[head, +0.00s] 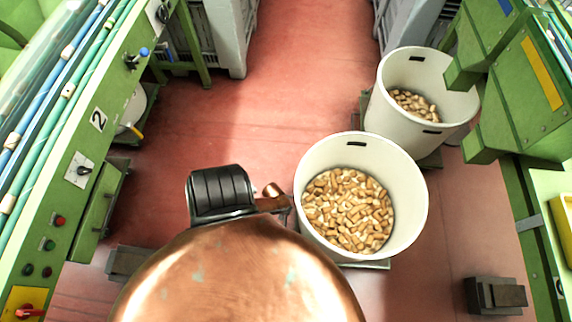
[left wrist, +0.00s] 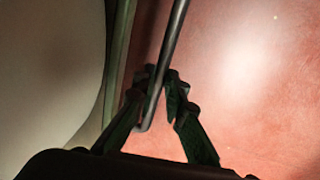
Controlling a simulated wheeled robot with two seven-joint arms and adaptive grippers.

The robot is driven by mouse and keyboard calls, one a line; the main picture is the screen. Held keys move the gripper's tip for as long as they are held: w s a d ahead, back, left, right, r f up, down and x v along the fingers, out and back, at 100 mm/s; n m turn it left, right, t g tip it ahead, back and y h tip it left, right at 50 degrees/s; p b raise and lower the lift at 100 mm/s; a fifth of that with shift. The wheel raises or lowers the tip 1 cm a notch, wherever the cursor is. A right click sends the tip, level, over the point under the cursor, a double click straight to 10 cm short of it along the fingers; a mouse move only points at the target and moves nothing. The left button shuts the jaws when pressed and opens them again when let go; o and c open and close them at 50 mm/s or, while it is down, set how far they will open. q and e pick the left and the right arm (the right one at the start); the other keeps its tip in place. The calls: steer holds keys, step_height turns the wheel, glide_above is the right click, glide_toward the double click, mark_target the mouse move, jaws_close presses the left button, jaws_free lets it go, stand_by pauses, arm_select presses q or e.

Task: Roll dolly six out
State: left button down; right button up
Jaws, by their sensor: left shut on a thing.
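Two white bins of cork stoppers stand on low dollies in the head view. The near bin (head: 412,215) is on a dolly whose edge (head: 376,264) shows below it. The far bin (head: 385,120) is on another dolly (head: 432,160). No number six is readable on either. In the left wrist view my left gripper (left wrist: 160,84) is shut on a thin dark metal rod (left wrist: 172,45) with a bent end. A pale curved wall (left wrist: 45,70) and a green strip are left of it. In the head view my arm hides this gripper. My right gripper is out of view.
Grey crates (head: 228,35) are at the back. Dark blocks (head: 497,295) lie on the floor. The red floor (head: 280,95) in the middle is clear.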

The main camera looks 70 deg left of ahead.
arm_select(q)
steer(key=shift+s+a+f, duration=0.1)
steer(key=shift+s+a, duration=0.05)
steer(key=shift+s, duration=0.4)
steer(key=c, duration=2.2)
jaws_free()
steer(key=shift+o, duration=1.2)
steer(key=shift+w, duration=0.1)
steer(key=shift+w, duration=0.1)
step_height(320, 180, up, 12)
steer(key=s, duration=0.2)
steer(key=shift+a, duration=0.45)
steer(key=shift+s, duration=0.1)
